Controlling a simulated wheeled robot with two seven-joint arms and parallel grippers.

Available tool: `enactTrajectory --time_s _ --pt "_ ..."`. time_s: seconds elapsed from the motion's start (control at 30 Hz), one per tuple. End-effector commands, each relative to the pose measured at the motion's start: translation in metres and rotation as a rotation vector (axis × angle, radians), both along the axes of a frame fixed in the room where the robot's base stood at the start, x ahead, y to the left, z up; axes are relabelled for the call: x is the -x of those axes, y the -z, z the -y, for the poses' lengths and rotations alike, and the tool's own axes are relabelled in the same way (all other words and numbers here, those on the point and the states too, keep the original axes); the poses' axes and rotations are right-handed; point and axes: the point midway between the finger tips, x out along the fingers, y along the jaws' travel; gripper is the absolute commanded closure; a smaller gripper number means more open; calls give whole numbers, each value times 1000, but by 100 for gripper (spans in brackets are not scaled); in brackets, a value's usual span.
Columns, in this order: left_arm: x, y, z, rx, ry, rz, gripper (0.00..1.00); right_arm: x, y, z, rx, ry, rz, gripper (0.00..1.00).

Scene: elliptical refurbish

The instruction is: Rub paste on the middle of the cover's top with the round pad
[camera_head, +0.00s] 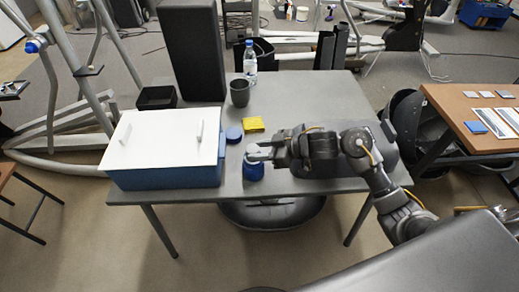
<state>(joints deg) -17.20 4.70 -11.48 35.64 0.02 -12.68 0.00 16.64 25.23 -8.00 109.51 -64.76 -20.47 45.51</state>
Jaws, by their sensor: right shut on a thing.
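My right gripper (259,152) reaches in from the right, just over a small blue jar (253,171) near the table's front edge. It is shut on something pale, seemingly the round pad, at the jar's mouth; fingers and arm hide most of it. I cannot tell whether it touches the jar. A flat blue disc (234,134), like the jar's lid, lies behind and left of the jar. A dark grey rounded piece (384,146), possibly the cover, is at the table's right end, partly behind my arm. My left gripper is out of view.
A blue box (166,179) with a white top (160,137) fills the table's left front. The table's back right (310,95) is clear.

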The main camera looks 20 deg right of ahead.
Motion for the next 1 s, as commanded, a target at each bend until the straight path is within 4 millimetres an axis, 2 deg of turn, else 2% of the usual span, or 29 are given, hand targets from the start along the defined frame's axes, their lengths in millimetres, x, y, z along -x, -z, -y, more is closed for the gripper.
enactTrajectory --time_s 1.0 --pt "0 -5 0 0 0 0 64 1 3 0 3 -1 -4 83"
